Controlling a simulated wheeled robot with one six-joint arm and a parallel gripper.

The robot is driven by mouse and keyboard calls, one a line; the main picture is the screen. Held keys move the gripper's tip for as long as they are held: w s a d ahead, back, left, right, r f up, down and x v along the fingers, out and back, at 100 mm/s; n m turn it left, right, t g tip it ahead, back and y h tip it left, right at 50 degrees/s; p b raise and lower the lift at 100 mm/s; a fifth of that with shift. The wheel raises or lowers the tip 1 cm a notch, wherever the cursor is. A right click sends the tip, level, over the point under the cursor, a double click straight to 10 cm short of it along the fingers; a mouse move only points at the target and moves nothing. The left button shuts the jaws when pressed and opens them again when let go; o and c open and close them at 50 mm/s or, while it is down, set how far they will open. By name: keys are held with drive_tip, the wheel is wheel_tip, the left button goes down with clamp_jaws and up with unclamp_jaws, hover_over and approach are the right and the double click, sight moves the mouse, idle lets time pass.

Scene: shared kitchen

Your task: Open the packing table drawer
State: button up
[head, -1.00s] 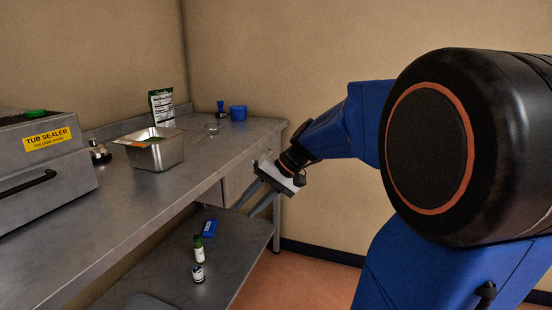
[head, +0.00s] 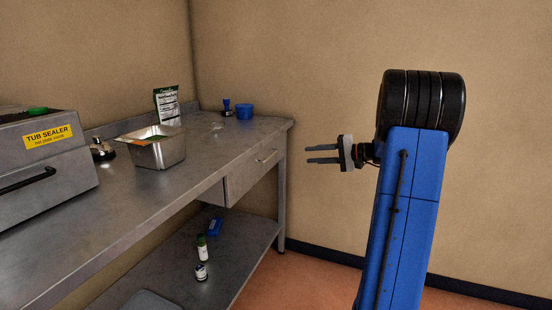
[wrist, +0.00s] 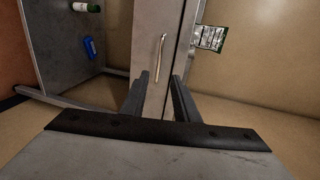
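The packing table drawer (head: 247,178) is a grey metal front under the far right end of the table (head: 90,222). It looks shut. Its bar handle (head: 265,157) shows on the front, and also in the wrist view (wrist: 160,62). My gripper (head: 309,154) is open and empty, right of the drawer and apart from it, with its fingers pointing left. In the wrist view the handle lies ahead, between the lines of my two fingers (wrist: 159,76). Nothing hides the handle.
On the tabletop are a tub sealer (head: 45,150), a metal pan (head: 160,152), a pouch (head: 167,105) and a blue cup (head: 244,111). The lower shelf (head: 240,250) holds small bottles (head: 202,248) and a blue item (head: 215,227). The floor right of the table is clear.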

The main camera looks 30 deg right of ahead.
drive_tip(key=x, duration=1.7)
drive_tip(key=shift+c, duration=0.7)
clamp_jaws()
